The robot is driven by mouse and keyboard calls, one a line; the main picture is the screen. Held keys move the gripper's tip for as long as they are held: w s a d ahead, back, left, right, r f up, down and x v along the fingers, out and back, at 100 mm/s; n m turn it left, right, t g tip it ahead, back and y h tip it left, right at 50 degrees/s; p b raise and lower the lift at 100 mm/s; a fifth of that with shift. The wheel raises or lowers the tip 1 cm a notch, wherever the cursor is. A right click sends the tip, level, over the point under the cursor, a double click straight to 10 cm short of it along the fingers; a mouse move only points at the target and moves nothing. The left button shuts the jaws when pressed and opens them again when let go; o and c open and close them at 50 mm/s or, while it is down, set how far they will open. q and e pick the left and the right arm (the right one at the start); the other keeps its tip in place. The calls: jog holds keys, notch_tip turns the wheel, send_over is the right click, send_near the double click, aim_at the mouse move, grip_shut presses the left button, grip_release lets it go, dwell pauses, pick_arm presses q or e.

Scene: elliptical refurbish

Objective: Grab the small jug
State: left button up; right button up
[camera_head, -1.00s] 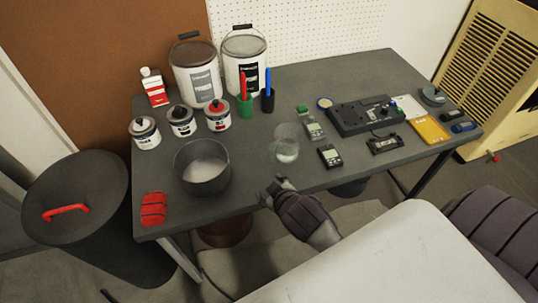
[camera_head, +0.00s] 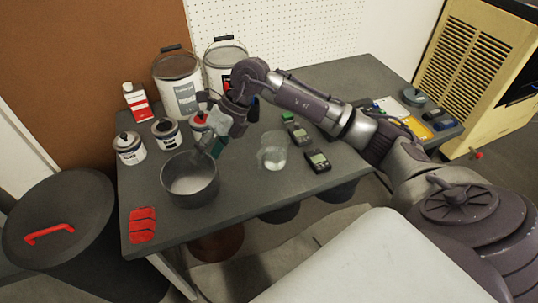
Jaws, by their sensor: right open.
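A clear glass vessel (camera_head: 272,152), which looks like the small jug, stands upright near the middle of the grey table. My right gripper (camera_head: 207,120) is open above the table, left of the vessel and apart from it. Its fingers are over or in front of a small can with a red lid (camera_head: 199,119) and partly hide it. Whether they touch this can is unclear. My left gripper is not in view.
A dark pot (camera_head: 190,180) stands just in front of my right gripper. Two large buckets, one on the left (camera_head: 177,85), stand behind. Small cans (camera_head: 129,148) are at left. Handheld meters (camera_head: 317,161) lie right of the glass vessel. My right arm covers the table's right part.

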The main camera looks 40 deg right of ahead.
jog(key=d+r+m+g+h, duration=0.15)
jog(key=d+h, duration=0.55)
jog(key=d, duration=0.8)
send_over(262, 151)
jog(key=shift+t, duration=0.25)
jog(key=f, duration=0.6)
jog(key=shift+s+a+f, duration=0.15)
jog(key=shift+s+f, duration=0.05)
jog(key=shift+s, duration=0.2)
jog(key=shift+f, duration=0.6)
jog(key=shift+w+f+p, duration=0.2)
jog(key=shift+f+p, duration=0.2)
jog(key=shift+f, duration=0.9)
jog(key=shift+w+f+p, duration=0.2)
jog(key=shift+f+p, duration=0.2)
jog(key=shift+f, duration=0.9)
grip_shut()
